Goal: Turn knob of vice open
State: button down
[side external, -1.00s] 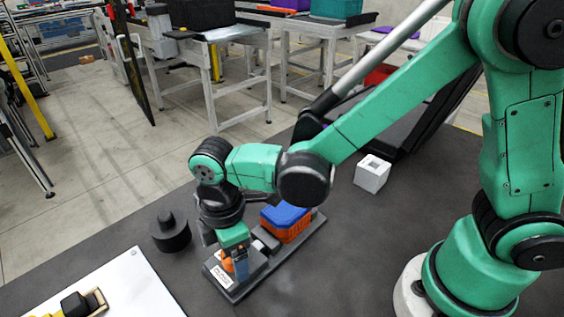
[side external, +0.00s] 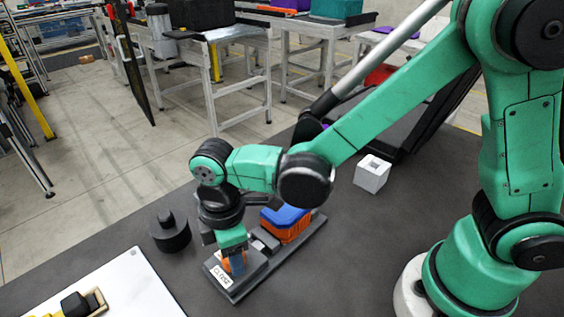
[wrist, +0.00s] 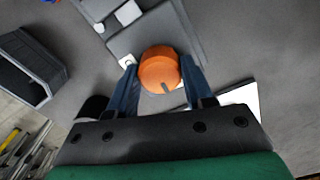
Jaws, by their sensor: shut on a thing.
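The vice (side external: 229,281) is a dark grey fixture with a white label, lying on the dark table. Its orange round knob (wrist: 158,68) shows between my fingers in the wrist view, with a dark mark at its lower edge. In the side view the knob (side external: 227,265) is mostly hidden behind the fingers. My gripper (wrist: 160,80) points down at the knob, its two blue fingers shut on the knob's left and right sides. An orange block with a blue top (side external: 287,222) sits at the vice's far end.
A black stepped cylinder (side external: 170,232) stands left of the vice. A white cube with a square hole (side external: 372,173) stands to the right behind. A white board (side external: 130,290) with a black and yellow part (side external: 80,303) lies at front left. A dark tray (side external: 385,120) stands behind.

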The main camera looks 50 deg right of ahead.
jog(key=m, duration=0.8)
jog(key=shift+m, duration=0.3)
jog(key=m, duration=0.4)
jog(key=shift+m, duration=2)
jog(key=shift+c, duration=1.7)
grip_release()
